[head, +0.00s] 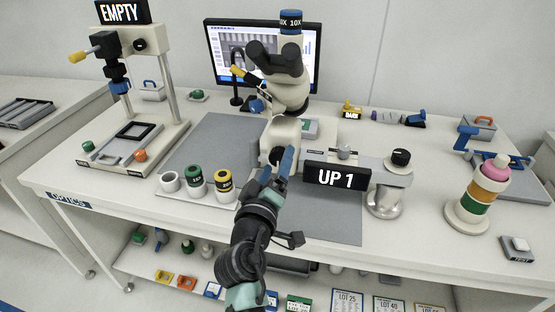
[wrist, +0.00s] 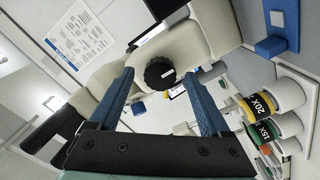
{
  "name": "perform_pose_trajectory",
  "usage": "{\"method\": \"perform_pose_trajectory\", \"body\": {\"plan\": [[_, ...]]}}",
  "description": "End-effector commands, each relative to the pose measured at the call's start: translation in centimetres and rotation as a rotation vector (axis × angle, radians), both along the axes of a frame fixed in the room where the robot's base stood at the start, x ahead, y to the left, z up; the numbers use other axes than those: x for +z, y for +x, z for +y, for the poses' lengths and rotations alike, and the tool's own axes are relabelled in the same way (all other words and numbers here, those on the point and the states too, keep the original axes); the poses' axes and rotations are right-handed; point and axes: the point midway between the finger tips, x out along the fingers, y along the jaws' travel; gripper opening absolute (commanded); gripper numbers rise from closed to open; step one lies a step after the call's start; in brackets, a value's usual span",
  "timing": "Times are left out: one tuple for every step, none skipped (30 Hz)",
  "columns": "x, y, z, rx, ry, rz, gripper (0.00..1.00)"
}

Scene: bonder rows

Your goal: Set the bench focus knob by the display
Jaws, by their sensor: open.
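My gripper (head: 272,170) is open, its two blue fingers pointing at the lower side of the cream microscope (head: 284,132). In the wrist view a round black knob (wrist: 160,73) with a white mark sits on the cream body, between the fingertips in the picture. Contact cannot be told. In the head view this knob (head: 277,156) is partly hidden by the gripper. The black display (head: 337,177) reads "UP 1" and stands just right of the gripper. Another black knob (head: 400,158) with a white mark tops a grey pedestal right of the display.
White, green and yellow-banded objective cylinders (head: 195,180) stand left of the gripper. A stand (head: 130,135) with an "EMPTY" sign is at far left. A monitor (head: 262,50) is behind the microscope. A stacked-ring post (head: 485,190) stands at right. The grey mat (head: 210,135) has free room.

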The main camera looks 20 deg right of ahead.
Motion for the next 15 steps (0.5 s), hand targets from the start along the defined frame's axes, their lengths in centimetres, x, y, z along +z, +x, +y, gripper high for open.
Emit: {"method": "perform_pose_trajectory", "body": {"plan": [[0.04,0.43,-0.35,-0.001,0.0,0.0,0.81],[0.06,0.61,-0.46,-0.001,0.0,-0.001,0.81],[0.01,0.8,-0.57,0.0,0.0,0.0,0.81],[0.0,0.92,-0.64,0.0,0.0,0.0,0.81],[0.02,1.02,-0.69,0.0,0.0,0.0,0.81],[0.04,1.11,-0.75,0.001,0.0,-0.001,0.81],[0.05,1.16,-0.79,0.001,0.0,-0.001,0.81],[0.04,1.19,-0.8,0.001,0.0,-0.001,0.81],[0.03,1.2,-0.81,0.001,0.0,-0.001,0.81],[0.03,1.21,-0.82,0.001,0.0,-0.001,0.81],[0.03,1.2,-0.81,0.001,0.0,-0.001,0.81],[0.01,1.19,-0.81,0.001,0.0,-0.001,0.81],[0.01,1.19,-0.81,0.001,0.0,-0.001,0.81],[0.01,1.19,-0.8,0.001,0.0,-0.001,0.81],[0.01,1.19,-0.8,0.001,0.0,-0.001,0.79]]}}
